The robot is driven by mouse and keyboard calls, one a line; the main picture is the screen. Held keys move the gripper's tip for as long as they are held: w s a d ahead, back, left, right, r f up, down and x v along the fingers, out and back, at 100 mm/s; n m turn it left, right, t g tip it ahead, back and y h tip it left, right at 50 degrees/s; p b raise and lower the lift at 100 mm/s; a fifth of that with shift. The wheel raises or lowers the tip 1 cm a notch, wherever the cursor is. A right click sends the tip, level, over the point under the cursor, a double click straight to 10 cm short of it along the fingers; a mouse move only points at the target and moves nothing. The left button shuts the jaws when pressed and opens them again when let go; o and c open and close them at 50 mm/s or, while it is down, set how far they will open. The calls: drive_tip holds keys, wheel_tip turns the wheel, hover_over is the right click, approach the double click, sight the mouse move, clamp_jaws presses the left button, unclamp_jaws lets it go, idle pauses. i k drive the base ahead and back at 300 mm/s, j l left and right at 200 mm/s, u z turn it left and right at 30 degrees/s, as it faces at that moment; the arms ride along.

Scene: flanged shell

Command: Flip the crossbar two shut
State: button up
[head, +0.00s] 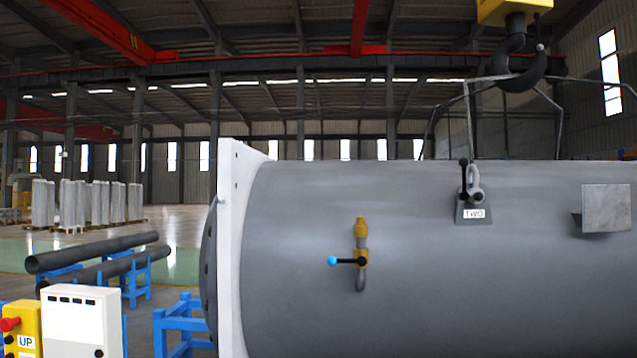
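A grey fitting labelled TWO (473,213) sits on the upper side of the big grey shell (300,290), right of centre. Its black crossbar (464,180) stands upright at the left of the fitting, with a dark knob at its top and another at its lower end. A light grey rounded metal part (475,187) shows just right of the crossbar. My gripper is not in view, and nothing covers the crossbar.
A brass valve (360,240) with a blue-tipped lever (333,261) sits lower left on the shell. A grey box (606,208) juts out at right. A crane hook (518,65) hangs above. A white flange (233,250) closes the shell's left end; control boxes (82,320) stand lower left.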

sight(463, 162)
drive_tip(key=z, duration=1.1)
